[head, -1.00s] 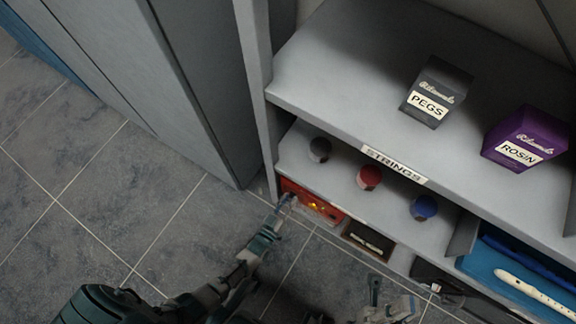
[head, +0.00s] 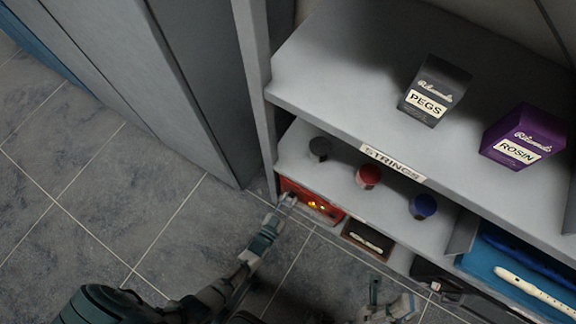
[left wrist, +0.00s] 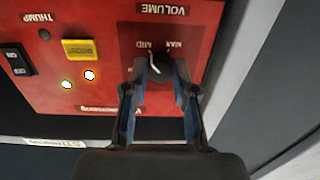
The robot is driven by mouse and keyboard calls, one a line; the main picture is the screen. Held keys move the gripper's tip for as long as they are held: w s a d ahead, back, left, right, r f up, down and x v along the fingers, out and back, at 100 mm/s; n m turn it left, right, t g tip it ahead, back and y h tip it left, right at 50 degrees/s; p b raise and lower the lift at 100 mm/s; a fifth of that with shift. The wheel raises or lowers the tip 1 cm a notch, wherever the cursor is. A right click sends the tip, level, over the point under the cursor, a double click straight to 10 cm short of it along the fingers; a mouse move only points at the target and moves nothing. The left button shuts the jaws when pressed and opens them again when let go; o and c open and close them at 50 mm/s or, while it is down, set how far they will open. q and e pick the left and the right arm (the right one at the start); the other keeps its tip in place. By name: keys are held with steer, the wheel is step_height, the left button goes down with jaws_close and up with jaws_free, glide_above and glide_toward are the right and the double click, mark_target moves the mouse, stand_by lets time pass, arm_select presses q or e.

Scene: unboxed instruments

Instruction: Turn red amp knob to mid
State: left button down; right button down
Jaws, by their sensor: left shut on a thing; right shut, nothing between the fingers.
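The red amp (head: 318,204) sits in the low compartment of the shelf unit. In the left wrist view its red panel (left wrist: 90,95) fills the upper left, with the labels VOLUME, MID and MAX reading upside down. The dark volume knob (left wrist: 160,72) is between the fingertips of my left gripper (left wrist: 161,75), which is shut on it. The fingers hide part of the knob, so I cannot tell its exact setting. In the head view my left gripper (head: 288,200) is at the amp's left end. My right gripper (head: 374,290) is shut and empty above the floor, apart from the shelf.
On the amp panel are a yellow switch (left wrist: 79,49), a black ON/OFF switch (left wrist: 14,58) and two lit lamps. Above, a shelf holds black, red (head: 368,176) and blue round items. The PEGS box (head: 436,90) and ROSIN box (head: 524,137) stand higher up. A grey upright stands left of the amp.

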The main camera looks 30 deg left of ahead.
arm_select(q)
steer(key=shift+s+d+f, duration=0.15)
steer(key=shift+s+f, duration=0.1)
steer(key=shift+f, duration=0.15)
steer(key=c, duration=0.9)
jaws_free()
steer(key=shift+w+r, duration=0.15)
steer(key=s, duration=1.2)
steer(key=shift+r, duration=0.2)
